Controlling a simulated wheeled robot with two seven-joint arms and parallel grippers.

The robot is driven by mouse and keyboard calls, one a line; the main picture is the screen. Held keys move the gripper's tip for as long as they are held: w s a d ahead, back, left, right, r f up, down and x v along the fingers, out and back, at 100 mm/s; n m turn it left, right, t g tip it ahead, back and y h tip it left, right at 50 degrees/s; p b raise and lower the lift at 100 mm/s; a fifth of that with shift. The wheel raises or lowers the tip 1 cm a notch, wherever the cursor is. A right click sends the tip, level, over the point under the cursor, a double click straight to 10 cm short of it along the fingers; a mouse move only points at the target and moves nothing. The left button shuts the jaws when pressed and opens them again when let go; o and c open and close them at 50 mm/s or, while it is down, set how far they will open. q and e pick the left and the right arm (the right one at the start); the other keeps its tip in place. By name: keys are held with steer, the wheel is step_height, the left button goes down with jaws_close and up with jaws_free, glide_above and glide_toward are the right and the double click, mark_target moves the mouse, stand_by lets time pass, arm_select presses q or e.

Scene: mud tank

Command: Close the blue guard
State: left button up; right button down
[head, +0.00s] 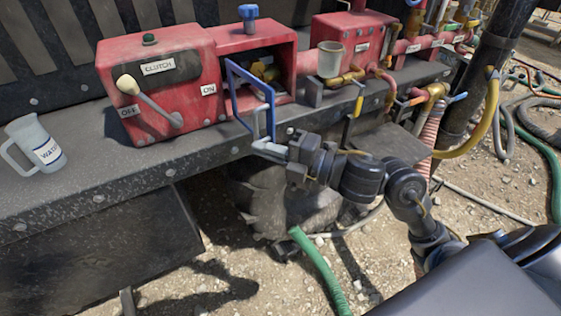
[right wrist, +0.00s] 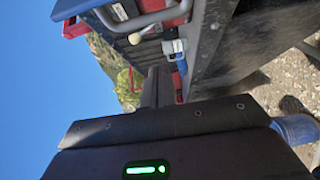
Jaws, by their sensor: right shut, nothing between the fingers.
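The blue guard (head: 250,98) is an open rectangular frame on the front of the red housing (head: 243,42). It stands swung outward, away from the opening, which shows brass fittings (head: 266,70) inside. My right gripper (head: 262,147) is shut and empty at the guard's lower end, close to its lower edge; I cannot tell whether they touch. In the right wrist view my dark gripper fingers (right wrist: 155,88) point up the picture, and a blue bar (right wrist: 78,8) at the top left may be part of the guard. My left gripper is out of view.
The red clutch box (head: 160,85) with a pale-knobbed lever (head: 150,103) stands left of the guard. A water jug (head: 36,143) is on the steel ledge (head: 75,200) at far left. A beige cup (head: 330,59) and pipes are to the right. Hoses lie on the gravel.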

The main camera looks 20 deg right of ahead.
mark_target(258, 135)
steer(key=w+p, duration=0.3)
steer(key=w, duration=0.2)
steer(key=shift+r, duration=0.1)
steer(key=shift+d, duration=0.25)
steer(key=shift+a, duration=0.1)
